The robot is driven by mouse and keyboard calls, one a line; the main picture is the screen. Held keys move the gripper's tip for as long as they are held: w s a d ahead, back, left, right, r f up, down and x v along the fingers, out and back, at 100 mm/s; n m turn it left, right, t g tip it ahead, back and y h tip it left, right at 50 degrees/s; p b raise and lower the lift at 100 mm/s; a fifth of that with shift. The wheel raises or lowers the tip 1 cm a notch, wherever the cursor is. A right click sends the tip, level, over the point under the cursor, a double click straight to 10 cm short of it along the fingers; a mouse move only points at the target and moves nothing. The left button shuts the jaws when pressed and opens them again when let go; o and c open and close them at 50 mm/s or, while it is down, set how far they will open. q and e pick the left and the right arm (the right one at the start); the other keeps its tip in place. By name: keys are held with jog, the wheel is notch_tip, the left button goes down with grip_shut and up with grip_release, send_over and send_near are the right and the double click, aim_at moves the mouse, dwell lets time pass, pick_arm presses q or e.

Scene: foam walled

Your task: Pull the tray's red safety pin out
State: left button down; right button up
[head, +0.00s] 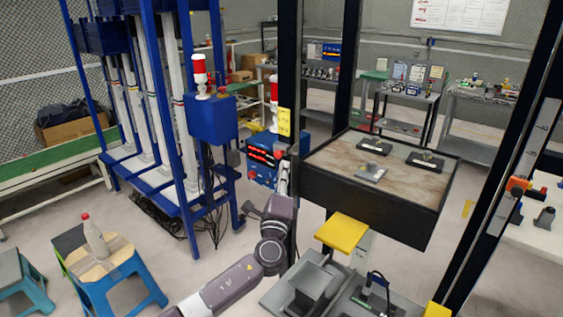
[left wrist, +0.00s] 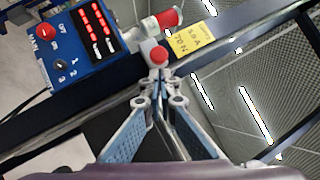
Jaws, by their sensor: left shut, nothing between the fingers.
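The tray (head: 368,202) is a black-sided platform with a brown marbled top, held between dark uprights in the head view. In the left wrist view, a small red knob (left wrist: 160,55), which looks like the safety pin's head, lies just beyond my left gripper's fingertips. My left gripper (left wrist: 160,78) is shut and empty, its tips close to the knob; I cannot tell whether they touch. In the head view, my left gripper (head: 284,170) reaches up to the left upright beside the tray. I cannot make out the pin there. My right gripper is not in view.
A dark upright (head: 288,60) with a yellow label (head: 284,122) stands close to the left gripper. Small metal pieces (head: 374,146) lie on the tray. A blue stool (head: 118,280) bears a bottle (head: 95,238).

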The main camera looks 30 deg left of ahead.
pick_arm(q)
jog(key=shift+a+r, duration=0.25)
jog(key=shift+a, duration=0.25)
jog(key=shift+w, duration=0.1)
jog(key=shift+a+f, duration=0.1)
jog(key=shift+a, duration=0.1)
jog(key=a+b, duration=0.2)
jog(key=a, duration=0.1)
jog(key=shift+w+a, duration=0.15)
jog(key=shift+a, duration=0.2)
